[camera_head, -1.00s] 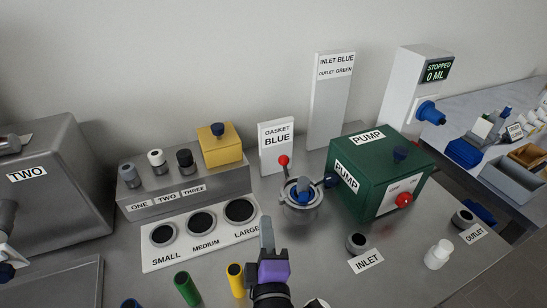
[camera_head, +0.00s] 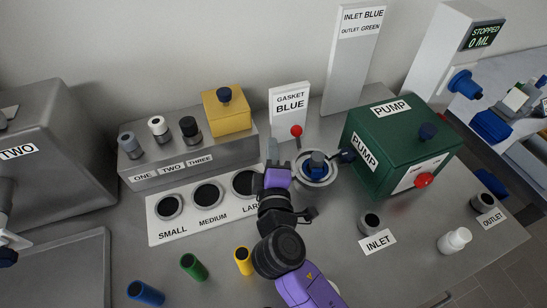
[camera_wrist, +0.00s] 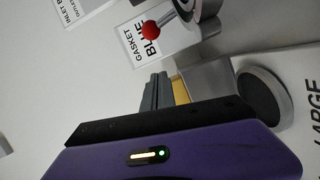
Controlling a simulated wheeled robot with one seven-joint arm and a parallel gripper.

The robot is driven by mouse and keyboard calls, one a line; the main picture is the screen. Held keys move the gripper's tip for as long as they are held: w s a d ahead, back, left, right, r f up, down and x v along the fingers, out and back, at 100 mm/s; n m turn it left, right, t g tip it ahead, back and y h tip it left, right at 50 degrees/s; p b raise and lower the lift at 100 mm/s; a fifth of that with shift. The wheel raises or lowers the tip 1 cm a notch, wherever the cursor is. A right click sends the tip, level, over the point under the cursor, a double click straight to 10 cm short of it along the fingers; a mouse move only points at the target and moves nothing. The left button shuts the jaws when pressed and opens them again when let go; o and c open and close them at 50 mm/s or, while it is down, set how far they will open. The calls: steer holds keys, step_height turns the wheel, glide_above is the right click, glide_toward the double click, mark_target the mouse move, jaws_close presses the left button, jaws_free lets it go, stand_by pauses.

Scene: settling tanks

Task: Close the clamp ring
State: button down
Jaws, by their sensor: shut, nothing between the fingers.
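The clamp ring (camera_head: 331,181) is a grey metal ring around a blue-centred fitting (camera_head: 316,163), left of the green pump. Its lever with a red ball knob (camera_head: 296,131) stands up at the ring's back left. In the wrist view the red knob (camera_wrist: 151,31) and its rod show at the top, beyond the fingers. My gripper (camera_head: 272,149) is shut and empty, just left of the ring and below the knob in the head view, apart from the knob. In the wrist view its fingertips (camera_wrist: 155,90) point toward the knob. Whether the fingers touch the ring is unclear.
The green pump box (camera_head: 400,145) stands close on the right. A size plate (camera_head: 187,224) with several round holes lies to the left. The gasket sign (camera_head: 290,110) stands behind. The inlet port (camera_head: 370,223) is at front right.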

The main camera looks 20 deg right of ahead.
mark_target(293, 132)
steer(key=shift+w+d+f+p, duration=0.15)
steer(key=shift+w+d+p, duration=0.25)
steer(key=shift+d, duration=0.4)
steer(key=shift+w+d+f+p, duration=0.15)
steer(key=shift+w+d, duration=0.3)
steer(key=shift+d, duration=0.35)
steer(key=shift+w+d+f+p, duration=0.15)
steer(key=shift+w+d+p, duration=0.25)
steer(key=shift+d, duration=0.4)
steer(key=shift+s+d+m+g+h+b, duration=0.15)
steer(key=shift+d+m+g+h+b, duration=0.4)
steer(key=shift+m+h+b, duration=0.9)
steer(key=shift+d+n+y+b, duration=0.1)
steer(key=shift+n+y+b, duration=0.15)
steer(key=shift+n+b, duration=0.15)
